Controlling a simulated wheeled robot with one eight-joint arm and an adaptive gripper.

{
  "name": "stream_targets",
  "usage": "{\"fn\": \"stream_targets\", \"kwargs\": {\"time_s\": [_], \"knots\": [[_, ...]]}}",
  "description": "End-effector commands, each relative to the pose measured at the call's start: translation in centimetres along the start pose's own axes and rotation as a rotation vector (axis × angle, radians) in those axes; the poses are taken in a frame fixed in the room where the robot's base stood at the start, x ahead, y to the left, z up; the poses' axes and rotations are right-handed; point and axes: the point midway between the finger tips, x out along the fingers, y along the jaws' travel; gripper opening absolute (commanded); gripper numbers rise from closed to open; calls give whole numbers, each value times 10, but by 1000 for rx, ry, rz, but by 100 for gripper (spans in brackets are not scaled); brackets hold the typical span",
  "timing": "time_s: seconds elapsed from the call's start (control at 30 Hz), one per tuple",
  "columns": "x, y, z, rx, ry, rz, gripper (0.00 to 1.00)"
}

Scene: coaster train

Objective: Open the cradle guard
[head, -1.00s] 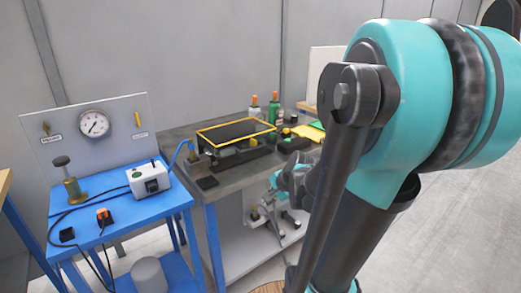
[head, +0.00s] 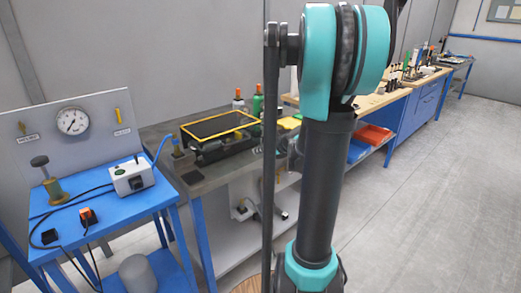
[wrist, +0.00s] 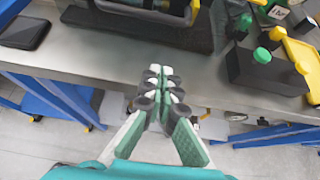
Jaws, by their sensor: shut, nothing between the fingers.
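The cradle guard (head: 219,125) is a dark panel in a yellow frame, lying about flat over the black cradle (head: 213,152) on the grey bench. It looks closed. In the wrist view only the near edge of the cradle (wrist: 140,10) shows at the top, with a bit of yellow frame at its right; the rest is cut off. My gripper (wrist: 162,72) is shut and empty, its fingertips together in front of the bench's front edge, apart from the cradle. In the head view my gripper is not clearly seen behind my upright arm.
A black flat pad (wrist: 24,33) lies at the left. A blue table (head: 95,215) with a gauge panel (head: 75,125) stands left. Open floor lies to the right.

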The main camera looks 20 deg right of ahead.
Motion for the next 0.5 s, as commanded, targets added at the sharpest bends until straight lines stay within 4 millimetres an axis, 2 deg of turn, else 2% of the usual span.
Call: {"fn": "stream_targets", "kwargs": {"time_s": [0.2, 0.5], "knots": [[34, 0, 0, -3, 0, 1, 0], [65, 1, 3, -1, 0, 1, 0]]}}
